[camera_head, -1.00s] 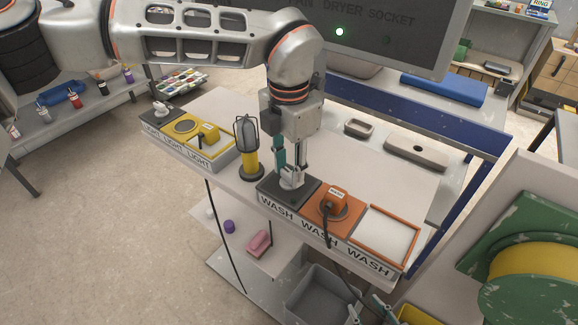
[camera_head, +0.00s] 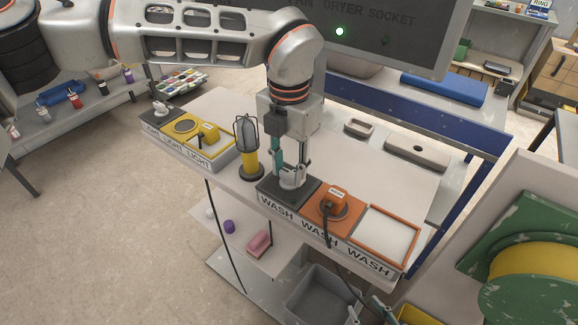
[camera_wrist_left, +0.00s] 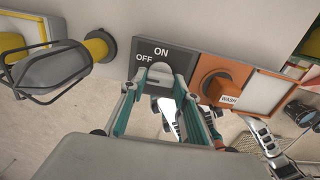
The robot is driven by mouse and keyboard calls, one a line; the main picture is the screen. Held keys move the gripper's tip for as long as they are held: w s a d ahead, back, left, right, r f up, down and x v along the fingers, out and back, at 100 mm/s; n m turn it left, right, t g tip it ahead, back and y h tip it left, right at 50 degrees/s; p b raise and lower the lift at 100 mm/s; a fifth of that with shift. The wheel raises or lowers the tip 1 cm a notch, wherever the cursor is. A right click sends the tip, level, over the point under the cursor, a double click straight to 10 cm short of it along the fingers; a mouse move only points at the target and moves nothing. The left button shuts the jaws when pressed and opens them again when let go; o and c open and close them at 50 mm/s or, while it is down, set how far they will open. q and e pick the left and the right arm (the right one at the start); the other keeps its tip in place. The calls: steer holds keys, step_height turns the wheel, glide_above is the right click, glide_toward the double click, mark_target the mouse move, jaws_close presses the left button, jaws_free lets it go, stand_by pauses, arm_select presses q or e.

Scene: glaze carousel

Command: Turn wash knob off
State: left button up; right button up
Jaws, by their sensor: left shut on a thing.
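The wash knob (camera_wrist_left: 160,72) is light grey and sits on a dark plate (camera_wrist_left: 184,62) marked ON and OFF. My left gripper (camera_head: 291,177) points down over this plate, with its fingers shut on the knob. In the left wrist view the teal-edged fingers (camera_wrist_left: 160,88) close around the knob, below the ON and OFF marks. The fingers hide part of the knob, and its exact setting is hard to tell. My right gripper (camera_head: 365,309) shows partly at the bottom edge of the head view, with its teal fingertips apart, away from the knob.
Right of the knob are an orange wash plug (camera_head: 334,195) in its socket and an orange-framed pale panel (camera_head: 385,233). A yellow caged lamp (camera_head: 249,150) stands close left of my left gripper. The light panel (camera_head: 190,142) is farther left. A grey bin (camera_head: 318,295) sits below.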

mark_target(289, 173)
arm_select(q)
steer(key=o, duration=1.1)
step_height(289, 173, up, 12)
steer(key=shift+s, duration=0.15)
